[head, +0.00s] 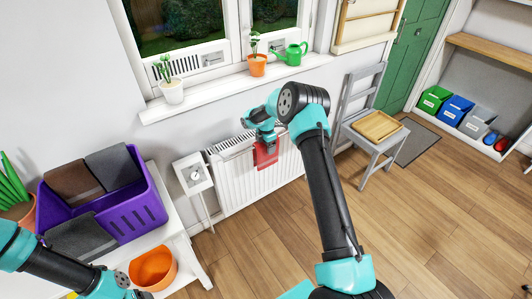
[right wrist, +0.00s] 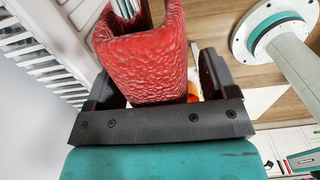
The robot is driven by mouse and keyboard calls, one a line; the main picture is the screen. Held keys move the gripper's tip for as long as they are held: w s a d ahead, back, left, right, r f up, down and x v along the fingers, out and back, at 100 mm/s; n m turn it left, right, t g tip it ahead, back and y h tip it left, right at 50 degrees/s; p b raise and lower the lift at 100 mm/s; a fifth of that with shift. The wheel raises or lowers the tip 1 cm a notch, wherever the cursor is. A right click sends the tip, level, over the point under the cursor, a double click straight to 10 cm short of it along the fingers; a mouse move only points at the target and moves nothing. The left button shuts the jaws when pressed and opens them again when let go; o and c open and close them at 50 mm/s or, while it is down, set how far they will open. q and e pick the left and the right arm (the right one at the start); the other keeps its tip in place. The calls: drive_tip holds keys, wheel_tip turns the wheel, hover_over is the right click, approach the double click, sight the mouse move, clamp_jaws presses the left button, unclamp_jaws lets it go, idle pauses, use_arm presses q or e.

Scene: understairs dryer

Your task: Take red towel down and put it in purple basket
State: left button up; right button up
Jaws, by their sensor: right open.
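The red towel (head: 266,154) hangs over the front of the white radiator (head: 240,185) under the window. In the right wrist view the folded towel (right wrist: 145,60) sits between the two fingers of my right gripper (right wrist: 158,78), which is open around it. In the head view my right gripper (head: 263,135) is at the radiator's top, just above the towel, partly hidden by its arm. The purple basket (head: 135,212) stands at the left with dark and brown towels in it. My left gripper is low at the bottom left edge, its jaws not clear.
The basket stands on a white bench (head: 178,225) with an orange pot (head: 153,268) near its front. Potted plants and a green watering can (head: 291,54) line the sill. A grey chair (head: 365,125) stands right of the radiator.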

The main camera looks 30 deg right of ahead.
drive_tip(key=shift+c, duration=0.4)
drive_tip(key=c, duration=0.9)
